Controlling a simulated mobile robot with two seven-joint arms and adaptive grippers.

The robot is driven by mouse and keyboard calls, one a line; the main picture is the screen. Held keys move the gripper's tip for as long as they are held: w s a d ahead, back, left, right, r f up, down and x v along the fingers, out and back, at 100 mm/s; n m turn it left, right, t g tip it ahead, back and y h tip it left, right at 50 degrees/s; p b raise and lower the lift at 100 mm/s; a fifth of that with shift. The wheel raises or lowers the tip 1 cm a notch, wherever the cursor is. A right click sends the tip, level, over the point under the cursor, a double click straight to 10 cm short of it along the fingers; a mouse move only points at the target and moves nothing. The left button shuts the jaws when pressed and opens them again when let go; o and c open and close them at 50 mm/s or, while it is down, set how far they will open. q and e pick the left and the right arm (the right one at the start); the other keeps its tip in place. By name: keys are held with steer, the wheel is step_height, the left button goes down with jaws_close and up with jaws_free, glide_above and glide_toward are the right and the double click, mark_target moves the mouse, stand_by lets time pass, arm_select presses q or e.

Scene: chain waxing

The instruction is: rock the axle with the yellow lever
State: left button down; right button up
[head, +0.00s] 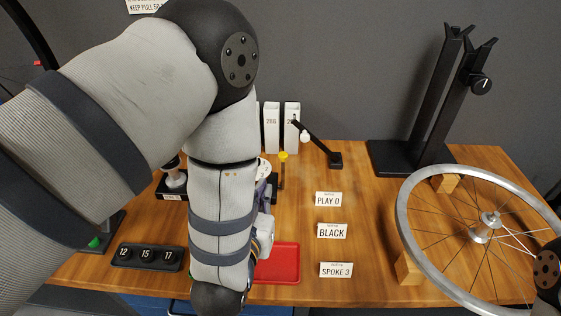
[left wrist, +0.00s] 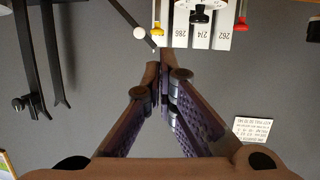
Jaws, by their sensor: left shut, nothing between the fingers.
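The yellow lever (head: 283,157) stands upright on a dark stem just right of a pale round part (head: 263,169) in the head view. My left forearm hides most of the mechanism around it. My left gripper (head: 268,192) is partly visible at the right edge of that forearm, beside and below the lever's top. In the left wrist view its fingers (left wrist: 160,75) come together at the tips with nothing between them. I cannot make out the axle. My right gripper is out of view.
White numbered boxes (head: 272,128) and a black arm with a white ball (head: 305,137) stand behind the lever. A red tray (head: 280,264) lies in front. A spoked wheel (head: 408,245) and a black stand (head: 395,160) are at right. The table between is mostly clear except small cards (head: 331,231).

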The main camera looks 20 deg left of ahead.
mark_target(280, 156)
arm_select(q)
steer(key=b+x, duration=0.2)
steer(key=x, duration=1.1)
steer(key=shift+w+a+f, duration=0.1)
steer(key=shift+w+f, duration=0.05)
steer(key=shift+w, duration=0.35)
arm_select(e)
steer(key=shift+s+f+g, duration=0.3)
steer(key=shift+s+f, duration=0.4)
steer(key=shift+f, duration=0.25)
arm_select(q)
steer(key=shift+g, duration=0.6)
steer(key=w, duration=0.1)
steer(key=w+a, duration=0.1)
steer(key=w, duration=0.3)
steer(key=shift+w+a+p, duration=0.2)
steer(key=shift+a+p, duration=0.1)
steer(key=shift+p, duration=0.1)
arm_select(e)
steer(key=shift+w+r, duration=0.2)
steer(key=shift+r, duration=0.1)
arm_select(q)
steer(key=shift+r, duration=0.3)
